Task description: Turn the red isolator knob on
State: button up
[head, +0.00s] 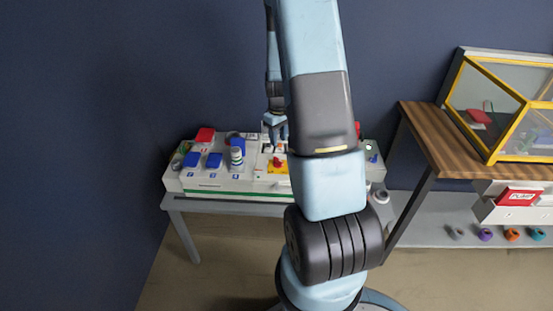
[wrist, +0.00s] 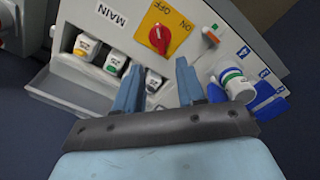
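The red isolator knob (wrist: 158,38) sits on a yellow plate (wrist: 176,37) marked ON and OFF, next to a label reading MAIN. A light mark shows on the knob, but I cannot tell which word it points to. In the head view the yellow plate (head: 278,168) is on the white socket panel (head: 225,183), partly hidden by my arm. My gripper (wrist: 158,80) is open and empty, its two blue fingers apart. The knob shows beyond the fingertips, apart from them. In the head view my gripper (head: 275,132) is above the panel.
Several labelled breakers (wrist: 117,60) stand beside the knob. A white and green cylinder (wrist: 237,84) and blue socket covers (wrist: 271,106) are to the right. A wooden bench (head: 425,125) with a yellow-framed case (head: 500,110) stands right of the panel.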

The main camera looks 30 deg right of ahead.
aim_at(278, 159)
notch_tip(278, 159, down, 11)
jog(key=shift+r, duration=0.2)
jog(key=shift+c, duration=0.3)
grip_shut()
jog(key=shift+a, duration=0.2)
jog(key=shift+d, duration=0.1)
